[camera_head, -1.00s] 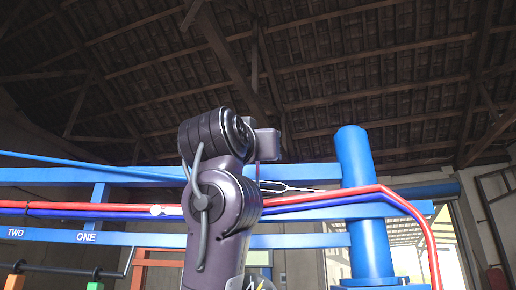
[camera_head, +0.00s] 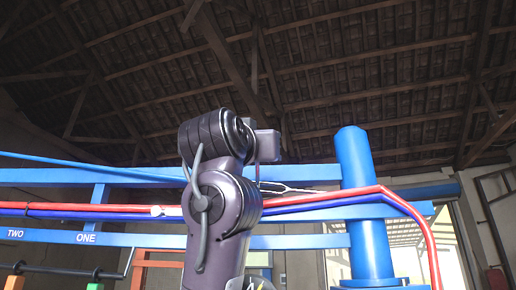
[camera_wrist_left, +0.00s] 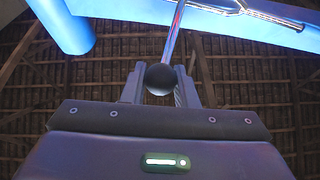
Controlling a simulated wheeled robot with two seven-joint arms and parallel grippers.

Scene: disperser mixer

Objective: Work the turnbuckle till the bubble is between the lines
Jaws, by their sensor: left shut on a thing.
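My left gripper (camera_wrist_left: 160,85) is shut on a round black knob (camera_wrist_left: 161,79) at the end of a thin rod (camera_wrist_left: 174,35), which runs up and away in the left wrist view. A forked metal piece (camera_wrist_left: 240,8), apparently part of the turnbuckle, shows at the top of that view. In the head view the turnbuckle piece (camera_head: 287,188) lies along the blue beam, left of a blue post, partly hidden by my left arm. The left fingers are hidden there. I cannot make out the bubble or its lines. My right gripper is not in view.
A thick blue post (camera_head: 368,215) stands right of my left arm. Blue beams (camera_head: 130,240) marked ONE and TWO, with a red pipe (camera_head: 410,210) and a blue pipe, cross close by my arm. The space above, below the roof, is clear.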

